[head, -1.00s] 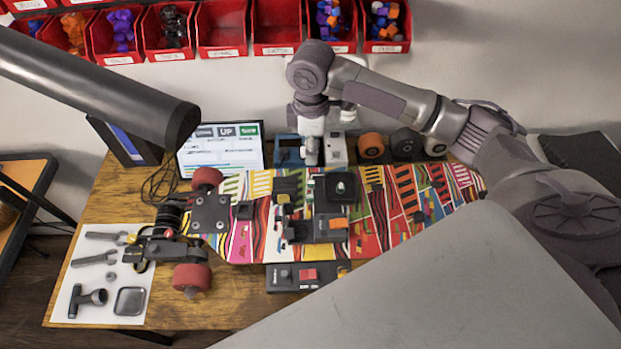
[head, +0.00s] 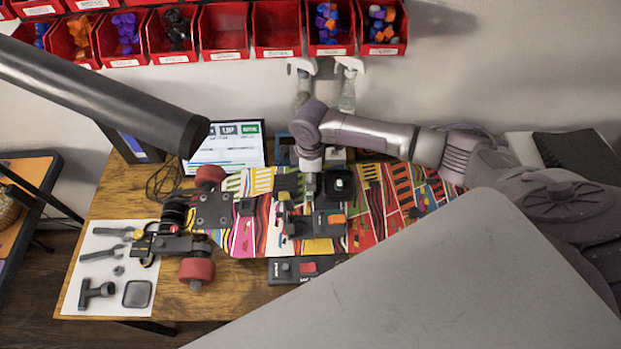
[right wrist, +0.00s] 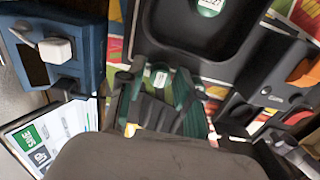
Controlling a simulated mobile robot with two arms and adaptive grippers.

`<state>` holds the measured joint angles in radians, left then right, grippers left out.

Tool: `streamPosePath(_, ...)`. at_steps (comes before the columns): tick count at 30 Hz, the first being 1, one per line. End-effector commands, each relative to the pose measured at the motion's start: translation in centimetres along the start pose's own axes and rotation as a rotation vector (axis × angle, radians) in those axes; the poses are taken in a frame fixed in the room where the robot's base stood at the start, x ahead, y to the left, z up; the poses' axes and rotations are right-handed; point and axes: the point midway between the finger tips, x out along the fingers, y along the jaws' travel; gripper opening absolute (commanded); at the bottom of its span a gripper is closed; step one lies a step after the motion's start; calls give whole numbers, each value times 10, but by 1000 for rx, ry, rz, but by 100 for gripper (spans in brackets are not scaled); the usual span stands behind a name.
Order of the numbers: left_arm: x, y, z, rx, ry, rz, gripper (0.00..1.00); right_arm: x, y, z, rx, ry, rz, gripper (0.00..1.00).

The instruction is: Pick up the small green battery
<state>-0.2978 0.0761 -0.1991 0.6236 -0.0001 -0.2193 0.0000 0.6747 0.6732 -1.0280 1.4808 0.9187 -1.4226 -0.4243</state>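My right gripper (head: 310,186) points down over the left side of a black tray (head: 338,186) with a round green label, on the patterned board (head: 385,205). The finger gap is dark and unclear, so I cannot tell whether the fingers touch the piece. In the head view my arm hides this spot. My left gripper is out of view.
A blue stand (right wrist: 85,50) is close to the right gripper, and a lit screen (head: 225,147) is left of it. Red bins (head: 224,30) line the wall. Tools lie on a white sheet (head: 112,265).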

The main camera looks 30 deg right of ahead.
Motion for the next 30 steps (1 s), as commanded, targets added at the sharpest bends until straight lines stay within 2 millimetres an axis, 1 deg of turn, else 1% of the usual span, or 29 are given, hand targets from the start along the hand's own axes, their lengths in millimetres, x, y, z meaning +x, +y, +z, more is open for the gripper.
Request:
streamPosePath(4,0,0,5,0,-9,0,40,0,0,0,0,0,0,34)
streamPosePath(5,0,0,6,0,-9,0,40,0,0,0,0,1,0,33)
streamPosePath(9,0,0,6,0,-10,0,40,0,0,0,0,1,0,9)
streamPosePath(11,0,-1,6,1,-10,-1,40,0,0,0,0,1,0,0)
streamPosePath(20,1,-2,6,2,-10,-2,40,-1,0,0,0,1,1,0)
streamPosePath(23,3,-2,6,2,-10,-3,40,-5,1,-1,0,3,1,0)
streamPosePath(26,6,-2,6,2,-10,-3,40,-14,1,0,1,3,3,0)
streamPosePath(30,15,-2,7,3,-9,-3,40,-35,2,-1,0,5,4,0)
